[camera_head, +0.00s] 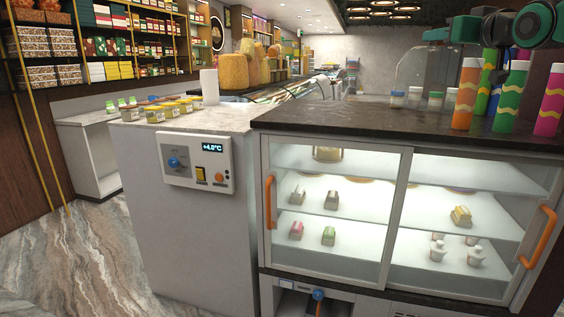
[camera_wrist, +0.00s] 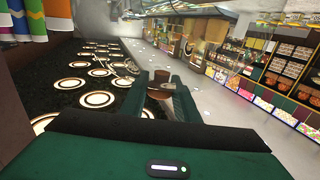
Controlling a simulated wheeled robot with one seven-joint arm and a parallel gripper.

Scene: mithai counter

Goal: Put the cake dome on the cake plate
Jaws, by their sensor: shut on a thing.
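My gripper (camera_head: 435,34) is in the head view above the back of the dark counter at the right. The clear glass cake dome (camera_head: 408,66) hangs under it, upright, with its rounded top just below the fingers. In the wrist view my gripper (camera_wrist: 162,92) is shut on the dome's brown knob (camera_wrist: 159,93); the glass itself is hard to make out there. I cannot tell whether the dome's lower rim touches anything. I cannot make out the cake plate in either view.
Small jars (camera_head: 435,100) with pale lids stand in front of the dome on the dark counter (camera_head: 350,117). Tall patterned orange, green and pink tubes (camera_head: 467,93) stand to the right. A lit glass cabinet (camera_head: 335,205) is below. The counter left of the dome is clear.

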